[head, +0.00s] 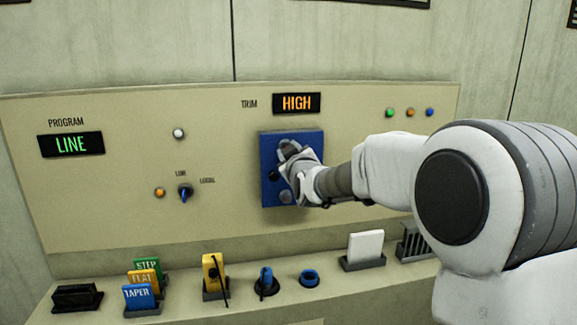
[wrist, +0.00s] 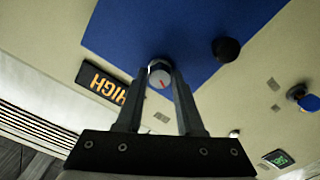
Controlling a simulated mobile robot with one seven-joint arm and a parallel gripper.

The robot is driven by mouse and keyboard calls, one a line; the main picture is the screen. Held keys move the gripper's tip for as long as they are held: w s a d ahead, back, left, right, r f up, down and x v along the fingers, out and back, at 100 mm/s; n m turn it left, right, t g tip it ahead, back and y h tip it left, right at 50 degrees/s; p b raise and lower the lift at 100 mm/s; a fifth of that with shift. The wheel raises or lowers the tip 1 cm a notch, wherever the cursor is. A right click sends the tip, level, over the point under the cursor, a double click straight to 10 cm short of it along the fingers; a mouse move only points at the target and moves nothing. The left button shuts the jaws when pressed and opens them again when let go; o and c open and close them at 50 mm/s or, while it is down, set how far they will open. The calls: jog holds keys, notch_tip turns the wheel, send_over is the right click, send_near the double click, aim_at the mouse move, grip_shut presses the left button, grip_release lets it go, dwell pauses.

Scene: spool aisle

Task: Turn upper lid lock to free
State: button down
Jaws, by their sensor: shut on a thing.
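The blue lid plate (head: 270,150) is mounted on the beige panel under the HIGH display; it also fills the top of the wrist view (wrist: 190,25). A round grey knob with a red mark (wrist: 160,74) is near the plate's edge by the display. My gripper (wrist: 160,80) is shut on this knob, one finger on each side. In the head view my gripper (head: 290,152) covers the upper part of the plate. A black knob (wrist: 226,49) shows beside it on the plate. A lower grey round knob (head: 286,197) is partly hidden by my gripper.
The HIGH display (head: 297,103) is just above the plate. A blue selector switch (head: 185,192) is to the left. The ledge below holds coloured tags (head: 140,294), a yellow block (head: 213,272), a blue knob (head: 266,280), a blue ring (head: 309,278) and a white card (head: 365,246).

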jog(key=shift+m+b, duration=5.65)
jog(key=shift+m, duration=0.85)
jog(key=c, duration=0.5)
grip_release()
